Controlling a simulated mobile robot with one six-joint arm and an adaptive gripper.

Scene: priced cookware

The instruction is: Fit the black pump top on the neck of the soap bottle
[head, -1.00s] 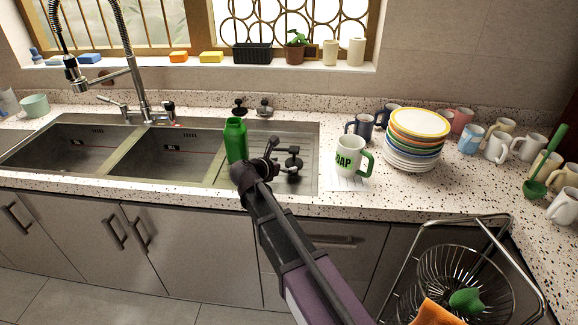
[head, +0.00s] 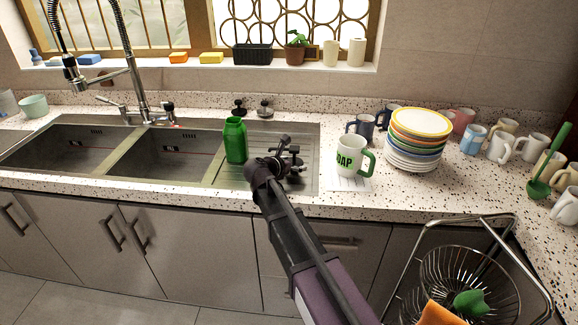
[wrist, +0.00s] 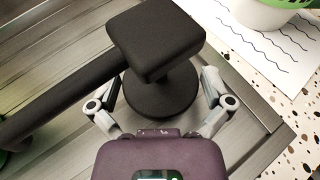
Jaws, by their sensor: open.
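A green soap bottle (head: 235,140) stands upright on the sink's ribbed drainboard, its neck at the top with no pump on it. A black pump top (wrist: 165,45) with a blocky head, a long nozzle to the left and a round base fills the wrist view. In the head view the pump top (head: 294,150) stands on the drainboard right of the bottle, partly hidden by my arm. My gripper (wrist: 160,88) is open, with one finger on each side of the pump's round base; contact cannot be told. In the head view my gripper (head: 281,160) overlaps the pump.
A white mug with green lettering (head: 350,155) stands on a paper right of the drainboard, near a plate stack (head: 411,159). Two small dark knobbed pieces (head: 239,107) (head: 264,108) sit behind the drainboard. Sink basins (head: 157,152) lie to the left.

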